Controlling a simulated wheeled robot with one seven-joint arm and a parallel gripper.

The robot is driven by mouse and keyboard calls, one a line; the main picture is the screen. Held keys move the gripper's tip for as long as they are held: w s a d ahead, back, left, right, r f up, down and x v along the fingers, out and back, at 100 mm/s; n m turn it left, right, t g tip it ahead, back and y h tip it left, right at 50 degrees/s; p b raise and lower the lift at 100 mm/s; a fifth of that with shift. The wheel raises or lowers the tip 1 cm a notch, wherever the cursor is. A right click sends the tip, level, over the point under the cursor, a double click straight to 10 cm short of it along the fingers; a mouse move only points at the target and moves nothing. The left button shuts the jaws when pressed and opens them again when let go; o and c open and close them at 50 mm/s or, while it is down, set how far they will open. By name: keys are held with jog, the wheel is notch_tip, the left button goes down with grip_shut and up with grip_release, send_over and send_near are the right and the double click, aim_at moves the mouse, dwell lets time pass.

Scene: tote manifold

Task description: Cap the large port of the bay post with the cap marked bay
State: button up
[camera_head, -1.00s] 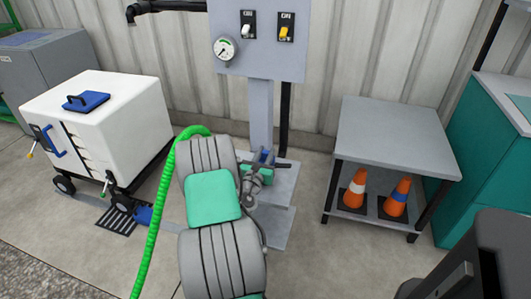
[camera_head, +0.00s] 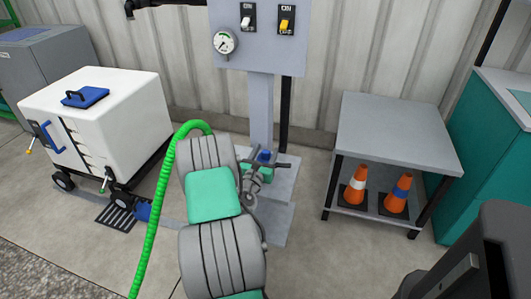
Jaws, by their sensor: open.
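The bay post (camera_head: 260,105) is a grey upright against the wall, with a panel carrying a gauge and two switches. Low at its foot is a green fitting (camera_head: 266,175). A small blue piece (camera_head: 265,155) shows at the top of this fitting, upright as far as I can see. I cannot tell whether it is the cap or part of the port, and no marking is readable. My gripper (camera_head: 263,163) is open at the fitting, with its fingers close around or beside the blue piece. My arm hides part of the post's foot and the near side of the fitting.
A white wheeled tote (camera_head: 95,115) with a blue lid handle (camera_head: 85,97) stands left. A green hose (camera_head: 160,195) hangs along my arm. A grey shelf table (camera_head: 395,135) holding orange cones (camera_head: 357,185) stands right. Floor between post and table is clear.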

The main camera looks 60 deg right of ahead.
jog(key=a, duration=0.4)
jog(key=s+a, duration=0.1)
jog(key=a, duration=0.1)
jog(key=shift+a, duration=0.35)
jog(key=shift+s+a, duration=0.15)
jog(key=shift+a, duration=0.35)
